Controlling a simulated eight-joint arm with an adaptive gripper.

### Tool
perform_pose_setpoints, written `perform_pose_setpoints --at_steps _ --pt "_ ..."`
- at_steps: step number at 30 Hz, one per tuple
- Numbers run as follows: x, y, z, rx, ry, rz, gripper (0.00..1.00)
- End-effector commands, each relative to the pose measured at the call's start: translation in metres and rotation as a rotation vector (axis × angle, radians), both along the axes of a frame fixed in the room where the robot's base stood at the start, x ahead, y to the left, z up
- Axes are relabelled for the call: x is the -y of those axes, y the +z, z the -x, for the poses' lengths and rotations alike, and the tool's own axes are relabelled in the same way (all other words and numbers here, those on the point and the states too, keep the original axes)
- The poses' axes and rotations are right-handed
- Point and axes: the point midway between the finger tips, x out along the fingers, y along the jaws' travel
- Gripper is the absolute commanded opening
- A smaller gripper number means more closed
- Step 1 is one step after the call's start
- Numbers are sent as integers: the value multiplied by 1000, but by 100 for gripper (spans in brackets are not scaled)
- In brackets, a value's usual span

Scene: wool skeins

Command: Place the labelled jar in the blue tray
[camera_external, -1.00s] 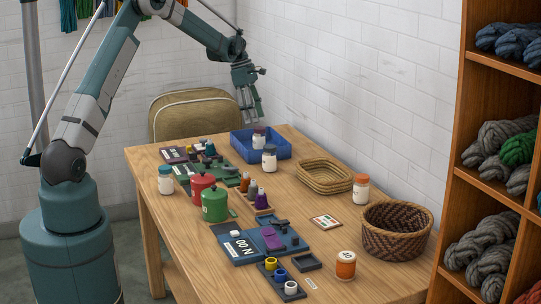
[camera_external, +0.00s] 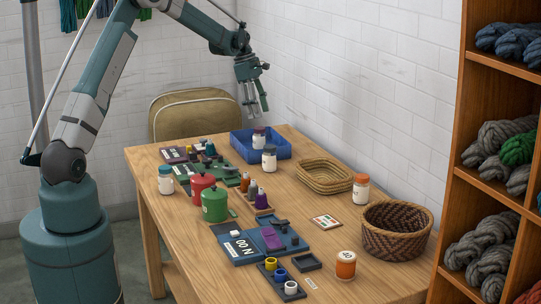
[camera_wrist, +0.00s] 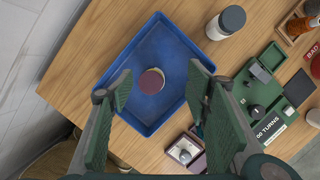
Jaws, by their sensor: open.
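The blue tray (camera_external: 283,148) stands at the far end of the table. A pale-labelled jar with a dark maroon lid (camera_external: 258,137) is inside it, upright; the label text is too small to read. In the wrist view its round lid (camera_wrist: 152,80) shows within the blue tray (camera_wrist: 143,122), clear of the walls. My gripper (camera_external: 257,109) is above the tray, open and empty. In the wrist view my gripper (camera_wrist: 157,84) has its fingers spread on either side of the jar, apart from it.
A second dark-lidded jar (camera_external: 269,158) stands just outside the tray, also in the wrist view (camera_wrist: 226,22). Green boards (camera_external: 225,173) with small parts lie left of it. A shallow wicker basket (camera_external: 324,177) and an orange-lidded jar (camera_external: 361,189) are to the right.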

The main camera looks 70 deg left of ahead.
Motion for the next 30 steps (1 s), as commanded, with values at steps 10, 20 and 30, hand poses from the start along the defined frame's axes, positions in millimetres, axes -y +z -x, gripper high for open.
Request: perform_pose_setpoints --at_steps 10,20,30 --pt "79 64 8 57 -207 -91 48" --pt "154 116 27 110 -411 -182 48" --pt "228 160 59 163 -623 -277 48"
